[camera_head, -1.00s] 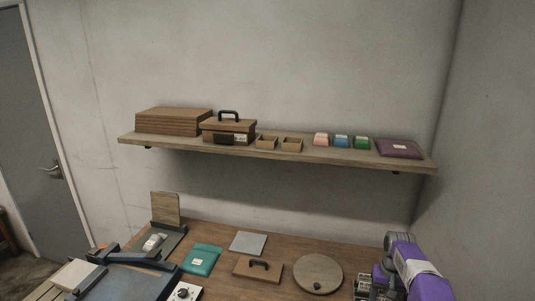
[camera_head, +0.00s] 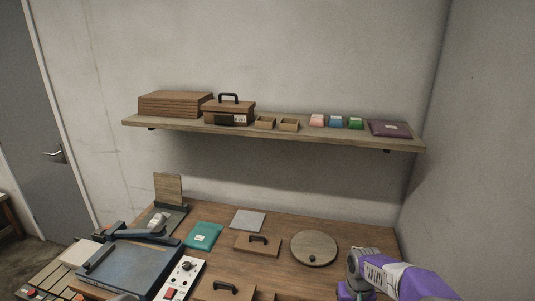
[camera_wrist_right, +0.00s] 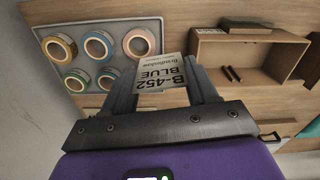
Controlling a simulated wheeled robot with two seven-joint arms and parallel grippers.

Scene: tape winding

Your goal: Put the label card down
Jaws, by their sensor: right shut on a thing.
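The label card (camera_wrist_right: 162,74) is a pale card with dark print that reads "B-452 BLUE", upside down in the right wrist view. My right gripper (camera_wrist_right: 161,82) is shut on it, with a dark finger at each side of the card. The card appears above a wooden surface (camera_wrist_right: 180,35); I cannot tell how high. In the head view my purple right arm comes in at the lower right, and the card cannot be made out there. My left gripper is not in view.
In the right wrist view, a grey plate (camera_wrist_right: 76,42) with several tape rolls lies left of the card, and an open wooden box (camera_wrist_right: 236,47) lies right. In the head view, a round wooden lid (camera_head: 314,247) and teal packet (camera_head: 203,235) lie on the table.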

